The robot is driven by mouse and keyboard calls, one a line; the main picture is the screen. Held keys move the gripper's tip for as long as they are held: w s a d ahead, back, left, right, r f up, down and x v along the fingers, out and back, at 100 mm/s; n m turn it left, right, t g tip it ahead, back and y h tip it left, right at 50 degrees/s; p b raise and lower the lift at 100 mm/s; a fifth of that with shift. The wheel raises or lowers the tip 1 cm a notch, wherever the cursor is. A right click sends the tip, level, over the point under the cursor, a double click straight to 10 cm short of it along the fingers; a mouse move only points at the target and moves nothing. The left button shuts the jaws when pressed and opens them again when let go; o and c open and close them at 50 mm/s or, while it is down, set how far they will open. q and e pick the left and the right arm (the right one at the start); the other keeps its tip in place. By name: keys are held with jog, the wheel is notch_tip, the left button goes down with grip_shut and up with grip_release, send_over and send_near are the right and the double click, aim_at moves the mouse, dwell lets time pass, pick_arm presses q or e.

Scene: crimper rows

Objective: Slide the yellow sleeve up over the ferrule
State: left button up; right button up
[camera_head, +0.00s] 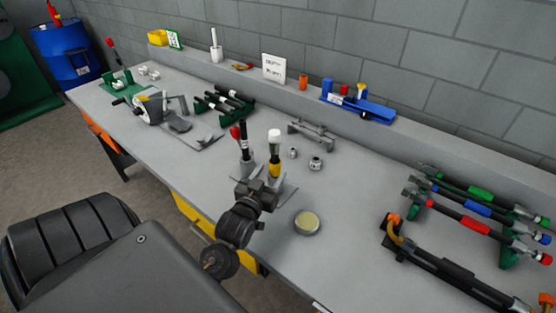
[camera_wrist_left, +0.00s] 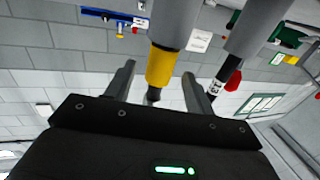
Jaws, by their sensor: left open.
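The yellow sleeve (camera_head: 274,169) sits low on an upright dark hose, just above a grey post. The pale ferrule (camera_head: 274,136) tops that hose. My left gripper (camera_head: 262,186) is open, low on the near side of the sleeve. In the left wrist view, which is upside down, the yellow sleeve (camera_wrist_left: 160,66) shows between the two spread fingers (camera_wrist_left: 159,75), with a gap on each side. My right gripper is not in view.
A second upright black hose (camera_head: 244,142) with a red part stands close left of the sleeve. A round tin (camera_head: 307,222) lies to the right, with small metal fittings (camera_head: 315,163) behind. Hoses with coloured sleeves (camera_head: 472,222) rest on racks at the right. Bare table lies between.

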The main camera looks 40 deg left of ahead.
aim_at(272, 169)
pick_arm(q)
jog(key=x, duration=0.4)
jog(key=shift+w+a+r, duration=0.1)
jog(key=shift+w, duration=0.15)
jog(key=shift+p+x, duration=0.35)
jog(key=shift+x, duration=0.4)
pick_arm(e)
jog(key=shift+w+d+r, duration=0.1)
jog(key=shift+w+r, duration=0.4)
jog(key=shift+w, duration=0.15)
pick_arm(q)
grip_shut()
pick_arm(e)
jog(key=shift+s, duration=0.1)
